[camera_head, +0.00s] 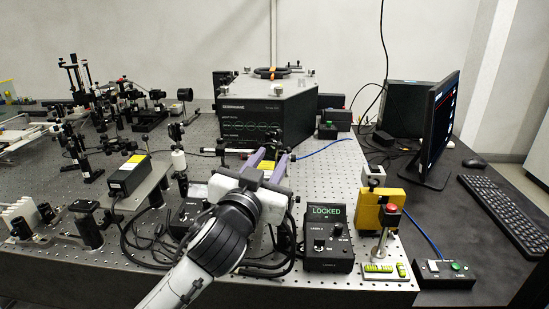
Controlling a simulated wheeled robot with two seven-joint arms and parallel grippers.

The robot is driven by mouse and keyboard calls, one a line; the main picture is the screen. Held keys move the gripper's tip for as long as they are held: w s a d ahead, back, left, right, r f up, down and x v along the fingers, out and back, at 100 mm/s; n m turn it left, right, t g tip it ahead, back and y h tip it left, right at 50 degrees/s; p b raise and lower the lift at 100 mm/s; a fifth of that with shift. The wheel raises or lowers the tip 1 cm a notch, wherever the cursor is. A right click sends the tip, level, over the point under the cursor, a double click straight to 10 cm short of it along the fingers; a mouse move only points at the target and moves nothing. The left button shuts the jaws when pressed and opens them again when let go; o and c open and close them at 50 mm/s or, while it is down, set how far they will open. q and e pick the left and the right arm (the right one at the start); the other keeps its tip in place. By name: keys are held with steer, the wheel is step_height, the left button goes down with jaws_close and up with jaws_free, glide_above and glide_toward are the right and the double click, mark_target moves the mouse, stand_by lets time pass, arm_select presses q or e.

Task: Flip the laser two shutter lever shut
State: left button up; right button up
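My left gripper (268,160) reaches in from the bottom middle over the perforated bench. Its two purple fingers point away from me and stand apart, with nothing clearly seen between them. A black control box (328,262) with a green display reading LOCKED stands to the right of the gripper. It has a knob and small switches; its laser label is too small to read surely. A similar black box (187,217) stands left of the gripper, partly hidden by it. I cannot clearly pick out the shutter lever of laser two. My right gripper is not in view.
A large black instrument (252,118) stands behind the gripper. A yellow block (368,208) and a red-topped post (384,236) stand right of the LOCKED box. Optics on posts crowd the left. Black cables loop beside my wrist. A monitor (436,130) and keyboard (500,215) are at right.

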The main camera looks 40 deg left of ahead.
mark_target(271, 165)
arm_select(q)
steer(key=shift+x, duration=1.6)
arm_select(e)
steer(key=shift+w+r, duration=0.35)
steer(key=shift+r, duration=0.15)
arm_select(q)
steer(key=shift+c, duration=0.3)
jaws_close()
steer(key=shift+s+a+f+n+b, duration=0.15)
steer(key=shift+n+b, duration=0.2)
steer(key=shift+n, duration=0.25)
steer(key=shift+a+n, duration=0.2)
steer(key=shift+n, duration=0.3)
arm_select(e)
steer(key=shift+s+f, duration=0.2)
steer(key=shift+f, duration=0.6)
arm_select(q)
steer(key=shift+o, duration=0.3)
jaws_free()
steer(key=shift+s, duration=0.1)
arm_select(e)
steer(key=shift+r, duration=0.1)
